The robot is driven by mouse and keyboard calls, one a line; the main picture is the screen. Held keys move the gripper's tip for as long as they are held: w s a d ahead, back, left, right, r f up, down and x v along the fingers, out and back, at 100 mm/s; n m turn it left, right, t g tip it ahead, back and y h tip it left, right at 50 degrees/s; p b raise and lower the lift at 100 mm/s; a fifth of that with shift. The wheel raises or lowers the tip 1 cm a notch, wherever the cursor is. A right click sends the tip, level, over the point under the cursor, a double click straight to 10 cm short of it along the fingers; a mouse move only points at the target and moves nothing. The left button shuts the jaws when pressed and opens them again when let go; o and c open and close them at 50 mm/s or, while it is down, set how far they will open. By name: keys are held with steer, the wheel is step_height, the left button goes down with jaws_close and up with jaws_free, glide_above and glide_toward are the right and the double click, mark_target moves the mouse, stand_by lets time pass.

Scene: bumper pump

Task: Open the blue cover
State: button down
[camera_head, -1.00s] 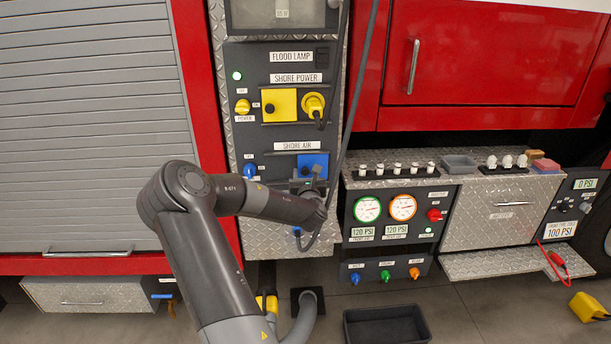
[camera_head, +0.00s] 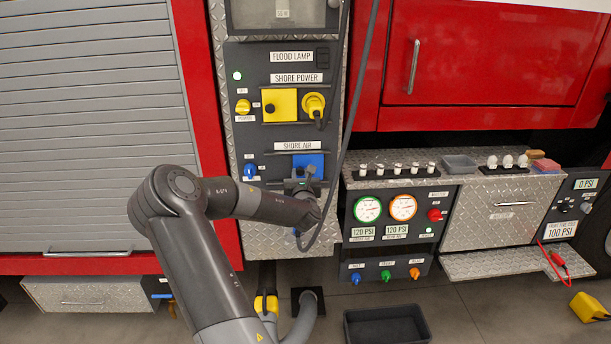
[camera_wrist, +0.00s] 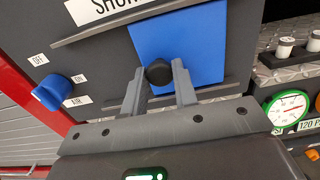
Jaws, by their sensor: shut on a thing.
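The blue cover (camera_head: 308,161) is a flat square plate under the SHORE AIR label on the dark panel. In the wrist view the blue cover (camera_wrist: 195,45) sits between two dark rails and has a round black knob (camera_wrist: 158,72) near its lower left. My gripper (camera_wrist: 158,70) is shut on this knob, one finger on each side. In the head view my gripper (camera_head: 303,178) is at the lower part of the cover, and my arm reaches in from the lower left. What lies behind the cover is hidden.
A blue switch (camera_wrist: 60,92) marked OFF, ON and AIR is left of the cover. Above is a yellow cover (camera_head: 279,105) beside a yellow plug (camera_head: 314,105). A grey hose (camera_head: 352,110) hangs just right of my gripper. Gauges (camera_head: 368,208) are to the right.

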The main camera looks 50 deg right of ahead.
steer(key=w+a, duration=0.6)
steer(key=c, duration=1.1)
jaws_free()
steer(key=shift+c, duration=0.2)
steer(key=shift+a, duration=0.1)
steer(key=v, duration=1)
steer(key=shift+s+a, duration=0.2)
steer(key=shift+s, duration=0.1)
